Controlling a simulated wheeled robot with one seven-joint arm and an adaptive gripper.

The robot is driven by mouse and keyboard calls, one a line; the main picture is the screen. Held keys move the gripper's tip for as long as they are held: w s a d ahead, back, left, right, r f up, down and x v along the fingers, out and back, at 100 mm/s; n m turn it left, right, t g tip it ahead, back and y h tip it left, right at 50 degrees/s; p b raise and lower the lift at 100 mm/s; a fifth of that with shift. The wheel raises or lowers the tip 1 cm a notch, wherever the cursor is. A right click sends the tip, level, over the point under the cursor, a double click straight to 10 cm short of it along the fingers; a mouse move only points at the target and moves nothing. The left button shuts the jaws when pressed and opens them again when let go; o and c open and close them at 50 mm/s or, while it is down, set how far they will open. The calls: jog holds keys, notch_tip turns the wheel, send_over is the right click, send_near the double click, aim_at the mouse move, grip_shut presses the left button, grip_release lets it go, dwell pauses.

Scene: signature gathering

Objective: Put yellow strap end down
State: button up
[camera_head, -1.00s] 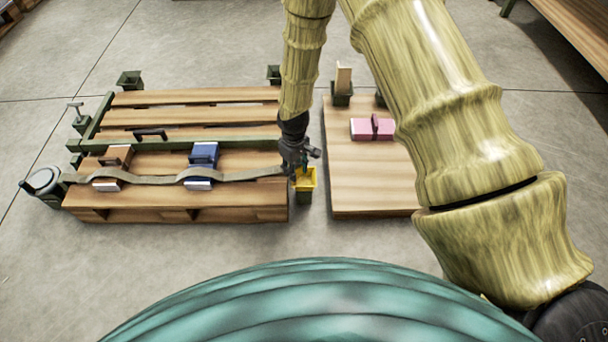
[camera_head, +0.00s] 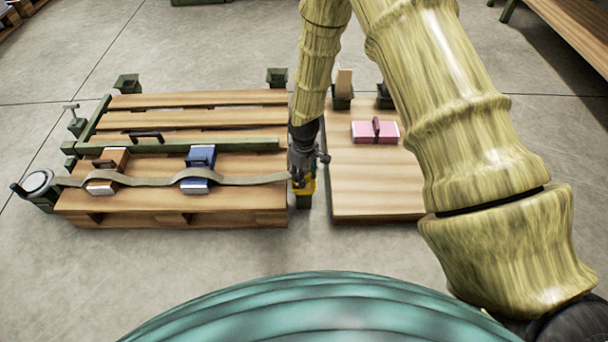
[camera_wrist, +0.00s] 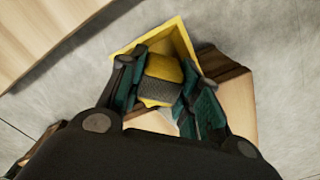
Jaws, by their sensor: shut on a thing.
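My gripper (camera_head: 303,182) is at the right end of the left pallet. In the wrist view my gripper (camera_wrist: 160,98) is shut on the yellow strap end (camera_wrist: 163,72), a yellow block with a dark grey band. The grey strap (camera_head: 240,180) runs from a round reel (camera_head: 38,182) at the left, over an orange-brown book-like block (camera_head: 108,170) and a blue one (camera_head: 199,168), to my gripper. A yellow-rimmed holder (camera_head: 307,187) stands just under my gripper; its yellow rim (camera_wrist: 183,38) surrounds the strap end's far side in the wrist view. Whether the strap end touches the holder's bottom is hidden.
The left pallet (camera_head: 240,205) carries a green rail (camera_head: 220,146). A second wooden platform (camera_head: 370,195) at the right holds a pink block (camera_head: 362,132). Green posts (camera_head: 277,77) stand at the pallet corners. The grey floor in front is clear.

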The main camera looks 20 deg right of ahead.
jog(key=shift+f, duration=0.5)
jog(key=o, duration=1.1)
jog(key=shift+s+f, duration=0.1)
jog(key=shift+f, duration=0.05)
jog(key=shift+o, duration=0.3)
jog(key=shift+f, duration=0.15)
jog(key=shift+r, duration=0.25)
